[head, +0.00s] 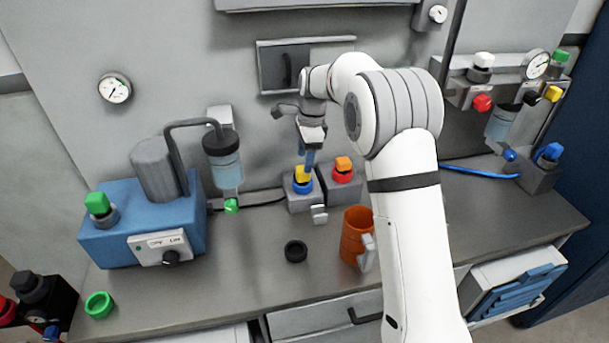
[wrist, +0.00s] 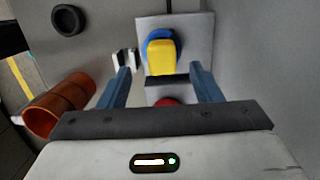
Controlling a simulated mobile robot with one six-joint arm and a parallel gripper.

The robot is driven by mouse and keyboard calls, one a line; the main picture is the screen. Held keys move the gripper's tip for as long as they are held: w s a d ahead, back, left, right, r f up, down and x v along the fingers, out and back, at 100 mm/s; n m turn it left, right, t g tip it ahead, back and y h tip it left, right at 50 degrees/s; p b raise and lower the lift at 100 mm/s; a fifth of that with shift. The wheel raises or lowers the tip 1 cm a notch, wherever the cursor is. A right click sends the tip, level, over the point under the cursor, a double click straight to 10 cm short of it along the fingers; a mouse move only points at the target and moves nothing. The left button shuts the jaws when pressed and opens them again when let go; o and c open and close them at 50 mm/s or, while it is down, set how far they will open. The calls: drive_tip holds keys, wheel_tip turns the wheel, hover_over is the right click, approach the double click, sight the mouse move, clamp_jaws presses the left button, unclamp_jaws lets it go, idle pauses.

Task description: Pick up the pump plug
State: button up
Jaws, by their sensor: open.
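A yellow plug (head: 302,173) sits upright in a blue ring on a grey socket box (head: 300,203); a dark cable runs from the box towards the blue pump unit (head: 140,215). No label shows that it is the pump plug. In the wrist view the yellow plug (wrist: 160,56) lies just beyond the fingertips, roughly centred between them. My gripper (head: 309,158) is open, pointing down, right above the yellow plug; its fingers (wrist: 162,72) hold nothing. Contact cannot be told. An orange plug (head: 343,163) in a red ring stands to the right; my gripper mostly hides it in the wrist view.
An orange cup (head: 356,236) stands in front on the right and a black ring (head: 296,251) lies on the bench (head: 240,290). A clear bottle (head: 224,165) hangs at the left. A wall panel (head: 284,68) is behind my wrist. The front middle of the bench is mostly clear.

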sight(303, 178)
drive_tip(key=f, duration=0.3)
drive_tip(key=f+p, duration=0.1)
drive_tip(key=f, duration=0.1)
drive_tip(key=shift+a, duration=0.35)
drive_tip(key=shift+c, duration=0.4)
drive_tip(key=shift+r, duration=0.1)
drive_tip(key=c, duration=1.1)
